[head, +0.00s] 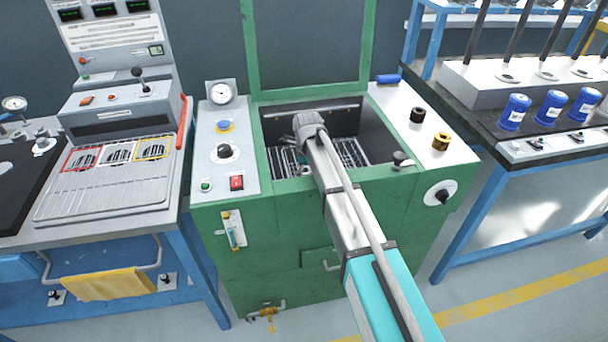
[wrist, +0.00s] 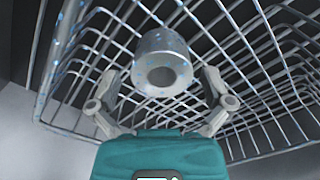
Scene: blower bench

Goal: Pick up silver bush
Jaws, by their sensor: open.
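The silver bush (wrist: 162,66) is a short, thick metal ring with a dark bore, seen in the wrist view inside a wire basket (wrist: 285,62). Blue-white specks show on the bush and on the basket wires. My gripper (wrist: 160,78) is open, with one finger to the left of the bush and one to the right. Gaps show between the fingers and the bush. In the head view my arm reaches down into the open green washer (head: 285,240), over the basket (head: 350,152). The bush cannot be made out there.
The washer's walls surround the basket closely. On its right ledge stand a black ring (head: 418,115), a brass ring (head: 441,141) and a blue item (head: 388,79). A control panel (head: 222,150) lies on the left. Benches stand on both sides, the right one with blue cylinders (head: 515,112).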

